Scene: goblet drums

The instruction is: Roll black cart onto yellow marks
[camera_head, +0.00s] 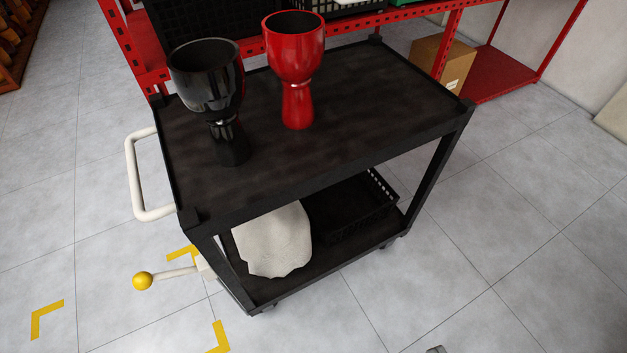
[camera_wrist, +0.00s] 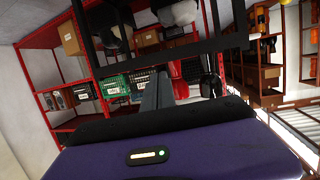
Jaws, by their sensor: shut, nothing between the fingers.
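The black cart (camera_head: 330,135) stands on the tiled floor in the head view, with a white handle (camera_head: 140,175) on its left end. A white lever with a yellow ball (camera_head: 142,281) sticks out low on that end. Yellow corner marks (camera_head: 46,320) lie on the floor to the left; another (camera_head: 217,338) is near the cart's front left foot and one (camera_head: 182,252) is partly hidden behind the lever. In the wrist view, which is upside down, the cart's dark frame (camera_wrist: 165,52) is beyond my gripper (camera_wrist: 157,85). My gripper is shut and empty, apart from the cart.
A black goblet drum (camera_head: 207,80) and a red one (camera_head: 296,50) stand on the cart top. A white sack (camera_head: 273,240) and black basket (camera_head: 345,207) are on its lower shelf. Red shelving (camera_head: 510,75) with a cardboard box (camera_head: 441,66) stands behind. Floor at left and right is clear.

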